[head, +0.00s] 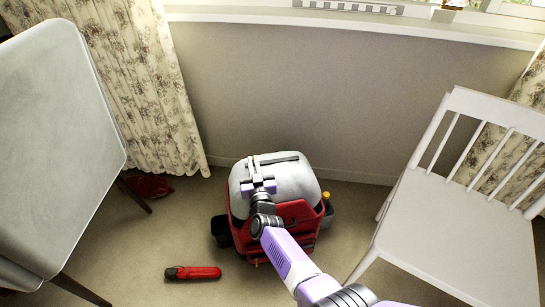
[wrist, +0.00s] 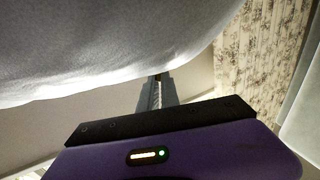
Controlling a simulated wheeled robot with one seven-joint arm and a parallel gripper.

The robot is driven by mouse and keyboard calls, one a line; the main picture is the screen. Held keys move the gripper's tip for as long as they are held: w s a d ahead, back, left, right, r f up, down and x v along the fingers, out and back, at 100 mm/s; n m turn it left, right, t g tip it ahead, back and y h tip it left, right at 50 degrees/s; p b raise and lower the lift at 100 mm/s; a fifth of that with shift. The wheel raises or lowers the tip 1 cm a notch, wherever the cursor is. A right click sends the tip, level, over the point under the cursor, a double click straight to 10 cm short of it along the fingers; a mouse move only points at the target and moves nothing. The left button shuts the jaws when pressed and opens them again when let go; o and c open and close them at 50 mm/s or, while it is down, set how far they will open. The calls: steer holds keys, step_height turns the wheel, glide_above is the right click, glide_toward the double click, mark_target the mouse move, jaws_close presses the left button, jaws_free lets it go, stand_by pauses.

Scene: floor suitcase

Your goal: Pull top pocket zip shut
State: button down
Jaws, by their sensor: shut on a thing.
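A rounded bag (head: 290,181) with a pale grey upper part and a red front stands on the floor by the wall. A dark strip (head: 283,160) runs along its top; I cannot tell whether it is the zip line. My gripper (head: 252,162) reaches over the bag's upper left part. In the wrist view my gripper (wrist: 157,82) has its fingers close together, shut on a small dark piece, apparently the zip pull (wrist: 158,76). The pale cloth (wrist: 110,45) of the bag fills the upper left there. How far the zip is open is hidden.
A white chair (head: 455,235) stands at the right and a pale table (head: 60,140) at the left. A red flashlight (head: 197,273) lies on the floor left of the bag. Side pockets hold a dark item (head: 221,231) and a yellow-capped one (head: 327,200). Curtains (head: 135,85) hang behind.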

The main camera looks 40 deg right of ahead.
steer(key=shift+w+a, duration=0.3)
steer(key=shift+a, duration=0.45)
steer(key=c, duration=1.6)
jaws_free()
steer(key=shift+s, duration=0.15)
steer(key=p+v, duration=0.4)
steer(key=v, duration=0.2)
steer(key=shift+a+r, duration=0.1)
steer(key=shift+r, duration=0.05)
steer(key=shift+s+a, duration=0.3)
steer(key=shift+s, duration=0.4)
